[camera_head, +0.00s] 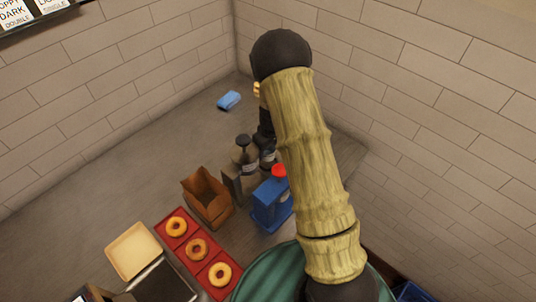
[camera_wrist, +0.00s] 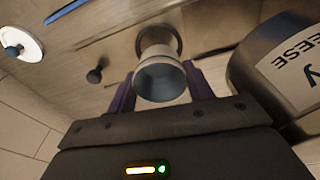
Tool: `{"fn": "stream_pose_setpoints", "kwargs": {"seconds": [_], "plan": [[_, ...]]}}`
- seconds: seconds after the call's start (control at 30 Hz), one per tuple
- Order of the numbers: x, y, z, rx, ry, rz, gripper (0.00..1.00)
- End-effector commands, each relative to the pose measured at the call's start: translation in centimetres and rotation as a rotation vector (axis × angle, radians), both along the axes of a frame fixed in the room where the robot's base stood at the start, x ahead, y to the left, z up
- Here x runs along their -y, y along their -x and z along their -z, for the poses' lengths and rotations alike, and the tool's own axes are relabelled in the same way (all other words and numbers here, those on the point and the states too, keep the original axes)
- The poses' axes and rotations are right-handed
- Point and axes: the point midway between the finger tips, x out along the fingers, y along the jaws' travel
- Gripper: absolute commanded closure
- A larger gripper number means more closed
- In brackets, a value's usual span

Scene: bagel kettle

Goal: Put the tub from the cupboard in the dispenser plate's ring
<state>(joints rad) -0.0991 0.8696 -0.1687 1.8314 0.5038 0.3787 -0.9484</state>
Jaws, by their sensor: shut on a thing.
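In the wrist view, my gripper (camera_wrist: 161,83) is shut with its purple fingers on both sides of a pale tub (camera_wrist: 160,84), whose round grey opening faces the camera. A brownish body (camera_wrist: 155,38) shows beyond the tub's rim, and a dark ring (camera_wrist: 176,38) shows around its far end. I cannot tell whether the tub is seated in the ring or above it. In the head view my arm hides the tub, and the ring cannot be made out.
A dark container with lettering (camera_wrist: 290,65) stands close at the right in the wrist view. In the head view, a blue device (camera_head: 268,208) with a red knob, a brown box (camera_head: 205,205) and a red bagel tray (camera_head: 193,262) stand nearby. A blue sponge (camera_head: 229,100) lies farther back.

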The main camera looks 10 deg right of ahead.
Motion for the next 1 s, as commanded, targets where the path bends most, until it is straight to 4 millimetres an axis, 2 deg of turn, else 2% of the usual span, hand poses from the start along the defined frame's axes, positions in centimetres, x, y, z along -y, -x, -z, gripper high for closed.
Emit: {"fn": "stream_pose_setpoints", "kwargs": {"seconds": [0.17, 0.5, 0.87, 0.9, 1.0], "plan": [[0.0, 0.0, 0.1, -0.001, 0.0, 0.0, 0.73], [0.0, 0.1, 3.8, -0.003, -0.001, 0.001, 0.73], [0.0, 0.1, 4.3, -0.001, -0.001, 0.001, 0.73], [0.0, 0.1, 4.3, -0.001, -0.001, 0.001, 0.47], [0.0, 0.0, 4.2, -0.001, 0.0, 0.001, 0.27]]}}
